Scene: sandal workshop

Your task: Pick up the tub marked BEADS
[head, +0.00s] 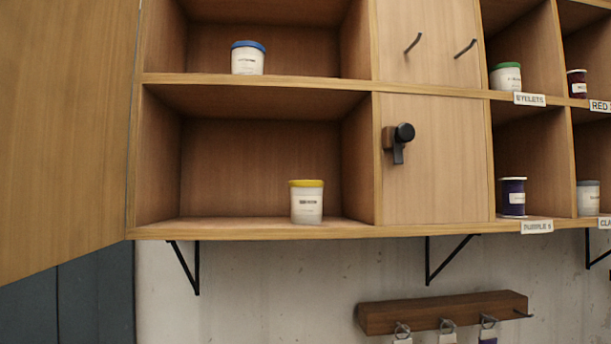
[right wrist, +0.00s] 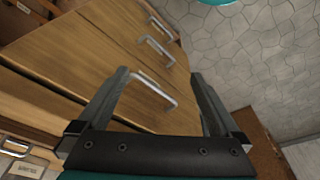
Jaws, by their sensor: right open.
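Two white tubs stand in the open wall cabinet in the head view. One with a yellow lid (head: 307,203) is on the lower shelf, right of its middle and close to the front edge. One with a blue lid (head: 247,59) is on the upper shelf. Both have small labels that I cannot read for certain, so I cannot tell which is marked BEADS. My right gripper (right wrist: 165,85) is open and empty in the right wrist view, with drawer fronts beyond it. Neither gripper shows in the head view, and my left gripper is in no view.
The cabinet door (head: 65,120) stands open at the left. A panel with a black latch (head: 400,140) separates the tubs from labelled cubbies holding a green-lidded tub (head: 506,77) and spools. A hook rail (head: 440,313) hangs below. Drawers with metal handles (right wrist: 152,90) are near my right gripper.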

